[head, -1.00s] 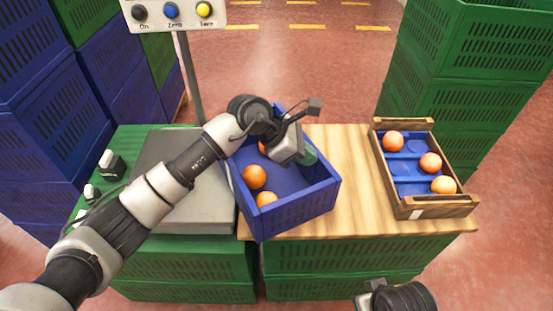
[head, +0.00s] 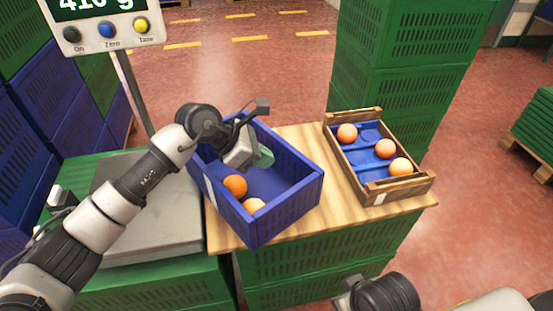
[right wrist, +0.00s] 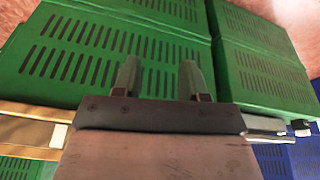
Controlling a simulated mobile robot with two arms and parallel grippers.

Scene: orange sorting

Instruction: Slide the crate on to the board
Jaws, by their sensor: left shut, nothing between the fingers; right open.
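The blue crate (head: 285,208) stands at an angle on the left part of the wooden board (head: 340,215) in the head view. Its left back corner is close to the grey scale plate (head: 150,228); I cannot tell whether it overlaps the plate. Two oranges (head: 235,185) show inside the crate. My left gripper (head: 262,157) is shut and empty, down inside the crate near its back wall; whether it touches the wall is hidden. My right gripper (right wrist: 160,80) is open and empty, in front of the green crates below the board.
A wooden tray (head: 408,185) with three oranges (head: 385,149) stands on the board's right part. A bare strip of board lies between crate and tray. The scale's display (head: 105,22) stands on a post at back left. Stacked green crates (head: 400,75) rise behind the tray.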

